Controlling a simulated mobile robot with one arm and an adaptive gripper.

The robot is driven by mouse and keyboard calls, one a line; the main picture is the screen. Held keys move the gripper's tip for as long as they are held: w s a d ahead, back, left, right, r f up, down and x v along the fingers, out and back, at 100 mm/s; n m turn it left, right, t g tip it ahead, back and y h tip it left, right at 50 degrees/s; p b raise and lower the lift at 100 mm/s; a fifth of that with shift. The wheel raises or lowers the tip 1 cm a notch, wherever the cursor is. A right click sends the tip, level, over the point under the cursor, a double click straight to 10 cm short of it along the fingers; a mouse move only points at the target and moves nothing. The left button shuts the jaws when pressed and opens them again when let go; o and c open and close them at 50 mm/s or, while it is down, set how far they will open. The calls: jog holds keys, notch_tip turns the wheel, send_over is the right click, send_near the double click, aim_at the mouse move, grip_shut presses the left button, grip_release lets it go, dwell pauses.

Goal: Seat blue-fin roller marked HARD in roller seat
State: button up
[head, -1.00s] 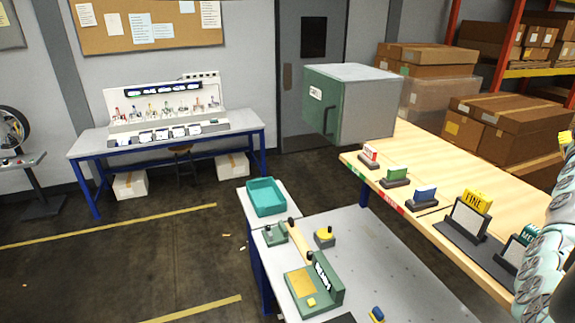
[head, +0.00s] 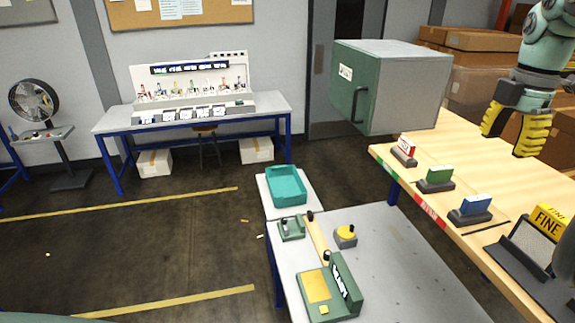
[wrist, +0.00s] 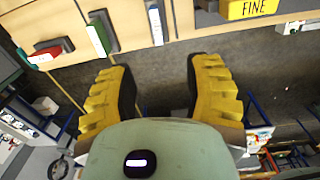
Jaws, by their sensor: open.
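A blue block (head: 476,203) stands in a dark holder on the wooden bench, between a green block and a yellow FINE sign. It also shows at the top of the wrist view (wrist: 155,22). I cannot read HARD on it or tell whether it is the roller. A green device with a yellow plate (head: 316,287) sits on the grey table; I cannot make out a roller seat on it. My gripper (head: 516,133) hangs in the air at upper right, over or beyond the bench. Its yellow fingers are apart and empty, also in the wrist view (wrist: 161,80).
The green block (head: 437,174) and a red-and-white block (head: 405,146) stand in holders along the wooden bench (head: 425,208). The yellow FINE sign (head: 548,220) is at right. A green-fronted cabinet (head: 385,88) is behind. A teal tray (head: 288,190) and yellow knob (head: 346,234) are nearby. The grey table's right side is clear.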

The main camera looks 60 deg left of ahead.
aim_at(476, 197)
notch_tip(476, 197, down, 6)
jog(key=p, duration=0.6)
jog(key=shift+s+f, duration=0.1)
jog(key=shift+f, duration=0.1)
jog(key=shift+f+p, duration=0.5)
jog(key=shift+p, duration=0.3)
jog(key=shift+w+f+p, duration=0.25)
jog(key=shift+f+p, duration=0.05)
jog(key=shift+f, duration=0.4)
jog(key=shift+s+f+p, duration=0.25)
jog(key=shift+f+p, duration=0.1)
jog(key=shift+f, duration=0.5)
jog(key=shift+w+a+f+b, duration=0.1)
jog(key=shift+a+f+b, duration=0.05)
jog(key=shift+f+b, duration=0.45)
jog(key=shift+w+a+f+b, duration=0.1)
jog(key=shift+f+b, duration=0.35)
jog(key=shift+b, duration=0.1)
jog(key=shift+p, duration=0.7)
jog(key=shift+f, duration=0.15)
jog(key=shift+a+f+p, duration=0.15)
jog(key=shift+f+p, duration=0.7)
jog(key=shift+p, duration=0.15)
jog(key=shift+w+f, duration=0.1)
jog(key=shift+f, duration=0.5)
